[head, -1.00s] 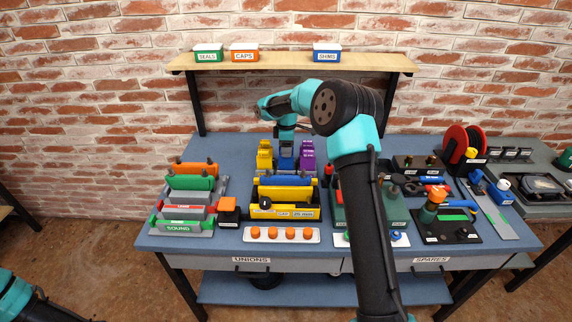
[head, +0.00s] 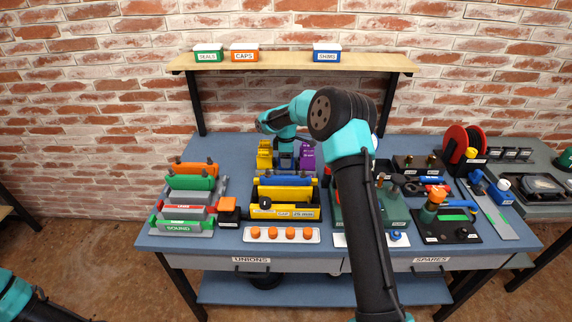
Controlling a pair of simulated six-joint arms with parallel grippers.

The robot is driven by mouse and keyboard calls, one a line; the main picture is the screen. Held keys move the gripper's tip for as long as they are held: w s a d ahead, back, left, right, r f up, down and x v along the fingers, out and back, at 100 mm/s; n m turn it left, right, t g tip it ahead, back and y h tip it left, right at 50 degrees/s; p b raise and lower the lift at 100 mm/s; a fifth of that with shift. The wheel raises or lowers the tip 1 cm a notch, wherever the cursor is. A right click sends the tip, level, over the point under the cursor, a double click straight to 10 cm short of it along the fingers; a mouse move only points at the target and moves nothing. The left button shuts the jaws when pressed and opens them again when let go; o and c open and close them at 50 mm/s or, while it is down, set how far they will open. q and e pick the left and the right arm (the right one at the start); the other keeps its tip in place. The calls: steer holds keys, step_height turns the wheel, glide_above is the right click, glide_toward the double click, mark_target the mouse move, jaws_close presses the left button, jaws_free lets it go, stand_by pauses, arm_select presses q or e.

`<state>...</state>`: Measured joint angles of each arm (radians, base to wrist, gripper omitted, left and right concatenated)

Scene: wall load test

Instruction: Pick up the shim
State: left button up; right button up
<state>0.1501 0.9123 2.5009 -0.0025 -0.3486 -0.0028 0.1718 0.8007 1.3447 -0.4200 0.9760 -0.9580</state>
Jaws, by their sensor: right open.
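I cannot make out for sure which piece is the shim. Yellow (head: 264,156) and purple (head: 307,157) stepped blocks stand side by side at the back middle of the blue bench, with something blue low between them, mostly hidden. My right gripper (head: 286,163) points down into the gap between these blocks, small and partly hidden; its jaws are open and I see nothing held. A blue box (head: 327,52) labelled SHIMS sits on the shelf. My left arm shows only at the bottom left corner, its gripper out of frame.
A tray with yellow and blue bars (head: 286,196) stands in front of the blocks. A SOUND rack (head: 186,225) is at left, a row of orange caps (head: 285,233) in front. Reels and tools crowd the right. The wooden shelf (head: 285,63) overhangs the back.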

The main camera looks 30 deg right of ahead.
jaws_close()
stand_by(0.5)
steer(key=shift+r, duration=0.1)
step_height(320, 180, up, 10)
steer(key=shift+f, duration=0.1)
stand_by(0.4)
stand_by(0.6)
